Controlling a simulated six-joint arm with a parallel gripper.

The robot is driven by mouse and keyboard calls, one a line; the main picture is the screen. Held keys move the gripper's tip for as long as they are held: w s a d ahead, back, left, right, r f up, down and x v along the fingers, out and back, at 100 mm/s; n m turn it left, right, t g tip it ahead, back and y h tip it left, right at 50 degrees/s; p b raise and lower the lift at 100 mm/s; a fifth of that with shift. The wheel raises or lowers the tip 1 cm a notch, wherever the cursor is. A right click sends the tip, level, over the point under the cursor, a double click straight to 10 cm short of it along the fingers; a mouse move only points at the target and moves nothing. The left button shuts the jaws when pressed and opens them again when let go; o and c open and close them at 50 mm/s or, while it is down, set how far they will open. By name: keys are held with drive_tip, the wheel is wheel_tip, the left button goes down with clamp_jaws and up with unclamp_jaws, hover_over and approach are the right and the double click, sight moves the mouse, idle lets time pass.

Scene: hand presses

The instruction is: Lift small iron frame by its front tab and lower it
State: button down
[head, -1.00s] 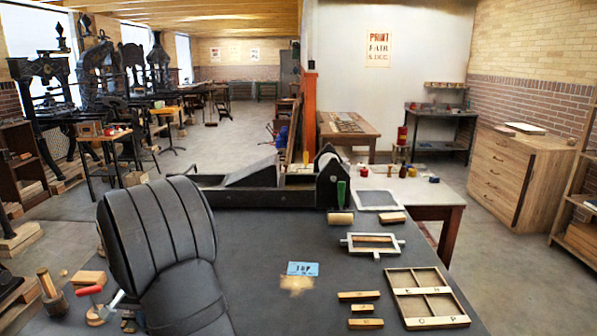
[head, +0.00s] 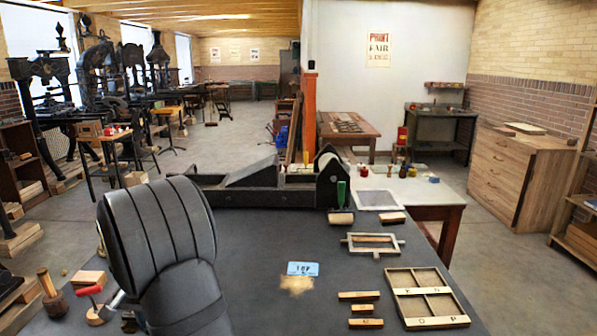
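A small pale frame (head: 373,252) with short tabs on its sides and front lies flat on the dark bench top (head: 330,240), right of centre in the head view. It looks like the iron frame. A brown wooden bar (head: 373,239) lies across its opening. Its front tab faces the near side of the bench. A large dark link of my arm fills the lower left of the view. My gripper is out of view, so whether it is open or shut does not show.
A black press bed with a roller (head: 332,186) stands behind the frame. A wooden divided tray (head: 427,297), several small wooden blocks (head: 360,296) and a blue card (head: 303,269) lie nearer. A mallet (head: 50,292) stands at left. The bench middle is mostly clear.

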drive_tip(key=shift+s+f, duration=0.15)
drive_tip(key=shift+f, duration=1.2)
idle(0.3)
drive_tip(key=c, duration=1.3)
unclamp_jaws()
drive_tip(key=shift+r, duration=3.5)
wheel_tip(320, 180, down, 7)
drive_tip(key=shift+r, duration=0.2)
